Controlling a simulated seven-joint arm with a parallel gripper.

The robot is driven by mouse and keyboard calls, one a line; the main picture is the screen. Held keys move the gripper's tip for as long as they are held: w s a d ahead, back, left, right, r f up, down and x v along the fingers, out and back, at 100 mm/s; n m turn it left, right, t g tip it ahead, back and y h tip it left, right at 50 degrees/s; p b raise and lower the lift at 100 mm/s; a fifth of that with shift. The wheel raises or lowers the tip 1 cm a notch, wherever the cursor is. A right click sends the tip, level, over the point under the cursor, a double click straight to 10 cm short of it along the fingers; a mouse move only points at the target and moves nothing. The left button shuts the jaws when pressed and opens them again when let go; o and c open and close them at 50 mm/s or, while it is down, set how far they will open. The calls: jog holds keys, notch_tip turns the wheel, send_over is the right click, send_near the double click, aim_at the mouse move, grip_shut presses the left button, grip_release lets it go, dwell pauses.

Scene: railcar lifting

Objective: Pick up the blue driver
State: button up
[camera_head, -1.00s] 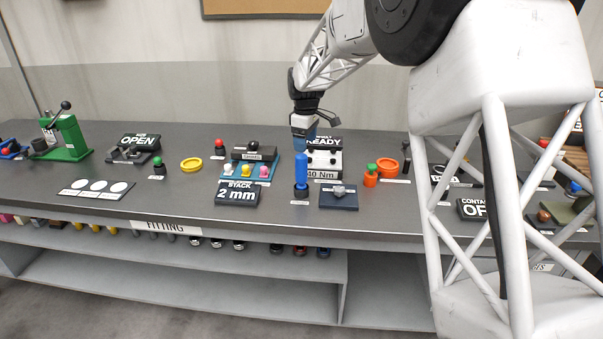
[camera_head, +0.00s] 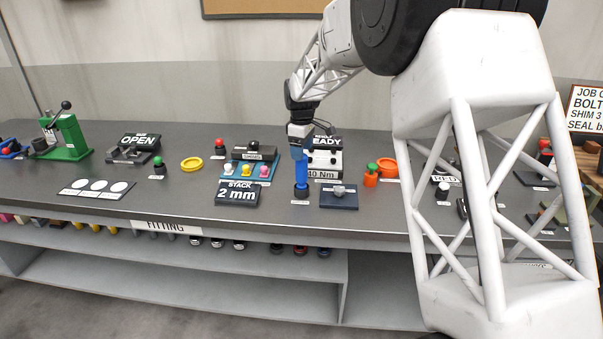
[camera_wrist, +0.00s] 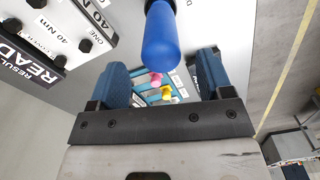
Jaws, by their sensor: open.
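The blue driver (camera_head: 301,172) stands upright on the bench (camera_head: 100,218), with a dark lower end, in the head view. Its blue rounded handle (camera_wrist: 161,42) shows large in the wrist view. My gripper (camera_head: 300,148) is over the top of the driver in the head view. In the wrist view my gripper (camera_wrist: 165,85) is open, with one blue finger pad on each side of the handle's line. The handle lies ahead of and between the fingers; I cannot tell whether either finger touches it.
The 40 Nm tester (camera_head: 322,163) stands close behind the driver. A dark block with a grey knob (camera_head: 338,196) is to its right, and the "STACK 2 mm" sign (camera_head: 238,194) to its left.

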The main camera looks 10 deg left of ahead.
aim_at(302, 175)
dwell(0.3)
jog(key=shift+f, duration=2.6)
jog(key=shift+c, duration=0.2)
jog(key=c, duration=1)
